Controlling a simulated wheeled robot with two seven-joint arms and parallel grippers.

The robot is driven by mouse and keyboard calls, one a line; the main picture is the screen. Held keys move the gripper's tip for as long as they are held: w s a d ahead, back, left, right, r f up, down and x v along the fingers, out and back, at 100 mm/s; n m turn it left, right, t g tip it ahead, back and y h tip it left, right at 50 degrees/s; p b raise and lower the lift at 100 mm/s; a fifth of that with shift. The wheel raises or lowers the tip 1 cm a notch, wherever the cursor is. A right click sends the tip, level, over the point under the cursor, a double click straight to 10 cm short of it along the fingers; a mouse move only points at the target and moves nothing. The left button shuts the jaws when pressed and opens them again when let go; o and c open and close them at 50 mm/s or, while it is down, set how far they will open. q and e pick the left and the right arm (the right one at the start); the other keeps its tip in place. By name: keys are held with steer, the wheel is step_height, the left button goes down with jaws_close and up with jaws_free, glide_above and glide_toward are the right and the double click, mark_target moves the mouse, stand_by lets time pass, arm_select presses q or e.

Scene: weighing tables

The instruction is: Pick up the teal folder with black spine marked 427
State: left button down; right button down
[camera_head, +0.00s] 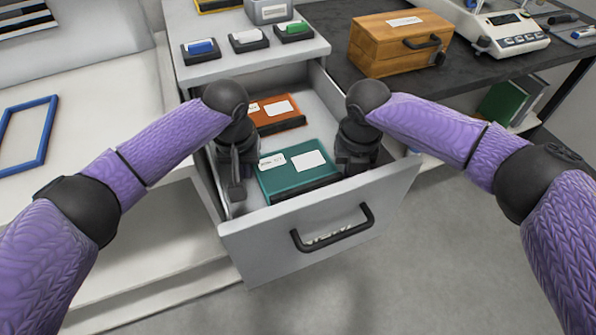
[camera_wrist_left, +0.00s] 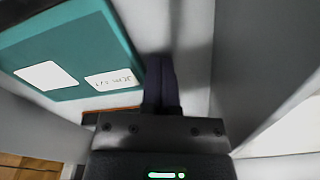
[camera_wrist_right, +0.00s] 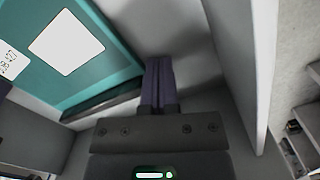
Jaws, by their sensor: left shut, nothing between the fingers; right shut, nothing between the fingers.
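The teal folder (camera_head: 290,181) lies flat in the open drawer, with two white labels on top and a dark spine along its front edge. It also shows in the left wrist view (camera_wrist_left: 95,40) and the right wrist view (camera_wrist_right: 85,75). The writing on its small label is too small to read surely. My left gripper (camera_head: 236,190) is shut and empty, down in the drawer just left of the folder. My right gripper (camera_head: 352,165) is shut and empty at the folder's right side. In both wrist views the fingers (camera_wrist_left: 161,82) (camera_wrist_right: 158,82) are together beside the folder.
An orange folder (camera_head: 276,124) lies behind the teal one in the drawer (camera_head: 270,232). The drawer's side walls stand close to both grippers. Coloured blocks in black trays (camera_head: 249,39) sit on the cabinet top. A wooden box (camera_head: 392,55) and a scale (camera_head: 512,38) stand on the dark table.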

arm_select(q)
steer(key=shift+d, duration=0.4)
arm_select(e)
steer(key=shift+a, duration=0.45)
arm_select(q)
steer(key=shift+r, duration=0.1)
arm_select(e)
steer(key=shift+r, duration=0.1)
